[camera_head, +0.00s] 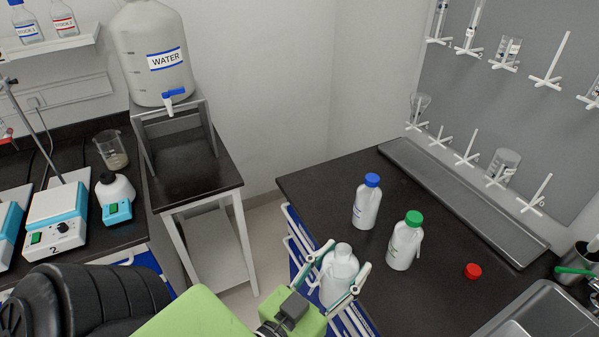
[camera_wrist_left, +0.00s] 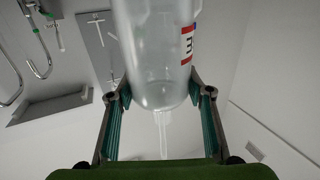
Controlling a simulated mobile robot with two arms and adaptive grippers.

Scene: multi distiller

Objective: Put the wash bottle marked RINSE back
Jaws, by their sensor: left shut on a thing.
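My left gripper (camera_head: 343,274) is shut around a whitish, translucent bottle (camera_head: 341,265) at the near-left edge of the dark bench. The bottle looks upright, with no coloured cap on its pale neck. In the left wrist view, the bottle (camera_wrist_left: 158,50) sits between the fingers, with part of a red, blue and white label at its right side; RINSE cannot be read. A blue-capped bottle (camera_head: 366,206) and a green-capped bottle (camera_head: 404,246) stand on the bench. Their markings cannot be read. A red cap (camera_head: 472,270) lies on the bench. My right gripper is out of view.
A metal sink (camera_head: 545,312) is at the near right, with a grey tray (camera_head: 455,195) along the back. A pegboard (camera_head: 510,110) holds glassware. A WATER carboy (camera_head: 155,55) stands on a side stand at left. Bench room is free around the bottles.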

